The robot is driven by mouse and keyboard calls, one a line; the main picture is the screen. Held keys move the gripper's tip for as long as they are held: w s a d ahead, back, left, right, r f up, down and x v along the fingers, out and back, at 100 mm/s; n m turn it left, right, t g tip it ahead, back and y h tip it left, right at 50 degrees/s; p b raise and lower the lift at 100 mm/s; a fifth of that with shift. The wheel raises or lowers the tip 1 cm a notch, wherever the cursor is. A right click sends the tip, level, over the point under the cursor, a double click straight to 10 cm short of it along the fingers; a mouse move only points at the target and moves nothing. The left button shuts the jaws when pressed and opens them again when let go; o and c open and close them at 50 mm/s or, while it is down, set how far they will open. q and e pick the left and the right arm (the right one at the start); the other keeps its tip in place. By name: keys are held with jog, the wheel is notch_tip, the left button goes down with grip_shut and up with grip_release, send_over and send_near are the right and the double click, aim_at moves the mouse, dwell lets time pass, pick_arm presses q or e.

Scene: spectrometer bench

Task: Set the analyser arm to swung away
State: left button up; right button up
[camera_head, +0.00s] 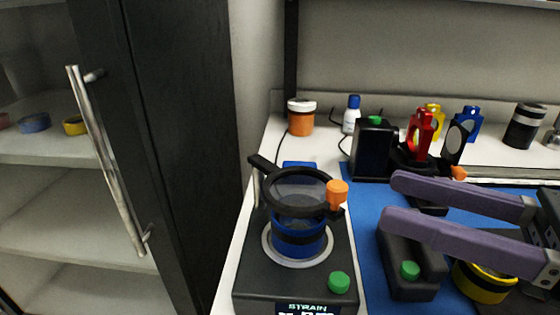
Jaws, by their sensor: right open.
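The analyser arm (263,169) is black and carries a round ring with a grey see-through disc (297,188). An orange knob (337,194) stands on the ring's right side. The ring sits over a blue and black round piece (299,239) on the black strain viewer (255,285), which has a green button (339,282) and a display reading STRAIN. My right gripper (397,200) has two purple fingers reaching in from the right. It is open and empty, right of the orange knob and apart from it. My left gripper is not in view.
A black block with a green button (410,270) and a yellow-and-black round piece (484,282) lie under my right gripper on the blue mat (374,240). Behind stand a black box (372,150), coloured holders and jars. A glass-door cabinet (180,130) fills the left.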

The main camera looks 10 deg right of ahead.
aim_at(302, 198)
jog(key=p+x, duration=0.2)
jog(key=x, duration=0.7)
jog(key=shift+s+a+r, duration=0.1)
jog(key=shift+s+a, duration=0.05)
jog(key=shift+a, duration=0.1)
jog(key=shift+w+a+p, duration=0.2)
jog(key=shift+a+p, duration=0.1)
jog(key=shift+c, duration=0.4)
grip_shut()
dwell(0.3)
